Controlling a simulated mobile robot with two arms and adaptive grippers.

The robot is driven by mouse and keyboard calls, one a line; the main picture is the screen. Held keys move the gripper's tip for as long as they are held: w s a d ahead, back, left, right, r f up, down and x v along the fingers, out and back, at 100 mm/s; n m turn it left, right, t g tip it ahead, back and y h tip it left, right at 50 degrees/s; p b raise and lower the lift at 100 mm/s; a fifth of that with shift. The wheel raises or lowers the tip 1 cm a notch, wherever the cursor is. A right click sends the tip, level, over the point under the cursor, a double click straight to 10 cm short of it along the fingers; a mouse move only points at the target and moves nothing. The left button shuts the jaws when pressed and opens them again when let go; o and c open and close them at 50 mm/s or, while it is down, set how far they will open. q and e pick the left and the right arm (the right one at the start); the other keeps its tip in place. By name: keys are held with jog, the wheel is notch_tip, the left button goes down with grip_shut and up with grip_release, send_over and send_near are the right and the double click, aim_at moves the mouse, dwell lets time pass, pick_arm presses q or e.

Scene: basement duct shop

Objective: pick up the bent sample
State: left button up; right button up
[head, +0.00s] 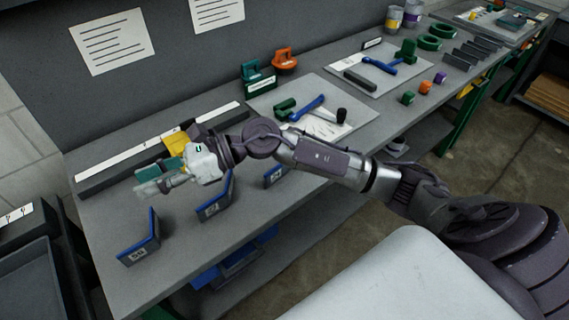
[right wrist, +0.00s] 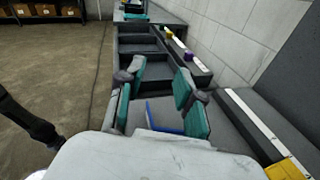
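Three bent samples stand on the grey bench, each a dark angled plate with blue edges and a white label. One is at the near left (head: 138,238), one in the middle (head: 214,198), and one partly behind my right arm (head: 272,176). My right gripper (head: 158,178) is above the bench's left part, behind the left and middle samples in the head view. In the right wrist view its teal-padded fingers (right wrist: 160,80) are spread, with nothing gripped. A blue-edged piece (right wrist: 150,112) shows low between them; I cannot tell which sample it is. My left gripper is out of view.
A long strip with a white scale (head: 100,170) and a yellow block (head: 178,146) lie along the bench's back. Trays with blue-handled tools (head: 310,108) stand farther right. Dark bins (right wrist: 140,48) stand beyond the bench end. Bare bench surrounds the near samples.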

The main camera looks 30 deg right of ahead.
jog(key=w+d+f+n+g+h, duration=0.1)
jog(key=d+f+n+g+h, duration=0.1)
jog(key=d+f+n+h, duration=0.25)
jog(key=n+g+h, duration=0.1)
jog(key=n+h, duration=0.1)
jog(key=h, duration=1)
send_near(285, 174)
jog(key=shift+w+d+f+p, duration=0.1)
jog(key=shift+f+p, duration=0.2)
jog(key=shift+p, duration=0.15)
jog(key=shift+w+d+f+p, duration=0.1)
jog(key=shift+d+f+p, duration=0.05)
jog(key=shift+f+p, duration=0.25)
notch_tip(285, 174, down, 5)
jog(key=shift+w+a+f+p, duration=0.1)
jog(key=shift+a+f+p, duration=0.1)
jog(key=shift+p, duration=0.95)
jog(key=shift+d+f, duration=0.1)
jog(key=shift+f, duration=0.2)
jog(key=shift+c, duration=0.3)
grip_shut()
